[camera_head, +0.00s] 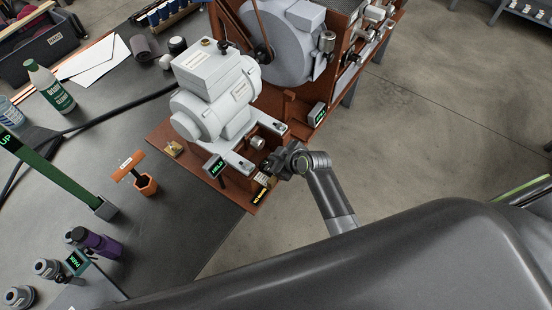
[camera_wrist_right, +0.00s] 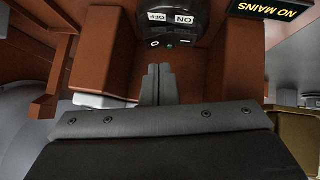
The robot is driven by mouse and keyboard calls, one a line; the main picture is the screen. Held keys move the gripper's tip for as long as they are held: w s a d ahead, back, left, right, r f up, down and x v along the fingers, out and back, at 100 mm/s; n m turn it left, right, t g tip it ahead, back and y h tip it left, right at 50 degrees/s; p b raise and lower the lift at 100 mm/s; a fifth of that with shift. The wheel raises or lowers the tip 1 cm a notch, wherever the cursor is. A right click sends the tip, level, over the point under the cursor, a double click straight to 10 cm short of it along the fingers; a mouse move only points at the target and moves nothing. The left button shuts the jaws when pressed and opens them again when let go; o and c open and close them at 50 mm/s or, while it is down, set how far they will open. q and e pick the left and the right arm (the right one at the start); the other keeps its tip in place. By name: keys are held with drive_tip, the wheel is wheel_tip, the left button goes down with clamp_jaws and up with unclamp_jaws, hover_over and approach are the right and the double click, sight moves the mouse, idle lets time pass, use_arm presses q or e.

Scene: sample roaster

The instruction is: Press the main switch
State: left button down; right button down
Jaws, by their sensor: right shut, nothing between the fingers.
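The main switch is a dark rounded housing with white OFF and ON labels (camera_wrist_right: 171,19) at the top middle of the right wrist view. Small white marks show below the labels. In the head view I cannot make the switch out behind my right gripper (camera_head: 270,170). My right gripper is shut and empty at the front corner of the brown machine base (camera_head: 236,199). In the right wrist view its fingertips (camera_wrist_right: 159,68) point at the switch area from just below the labels. A gap seems to show, but I cannot be sure of contact. My left gripper is not in view.
A grey motor unit (camera_head: 215,95) and a HELD display (camera_head: 215,167) stand nearby. An orange-handled tool (camera_head: 128,166) is left. Open floor lies right.

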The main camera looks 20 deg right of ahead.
drive_tip(key=shift+w+d+f, duration=0.15)
drive_tip(key=shift+f, duration=0.75)
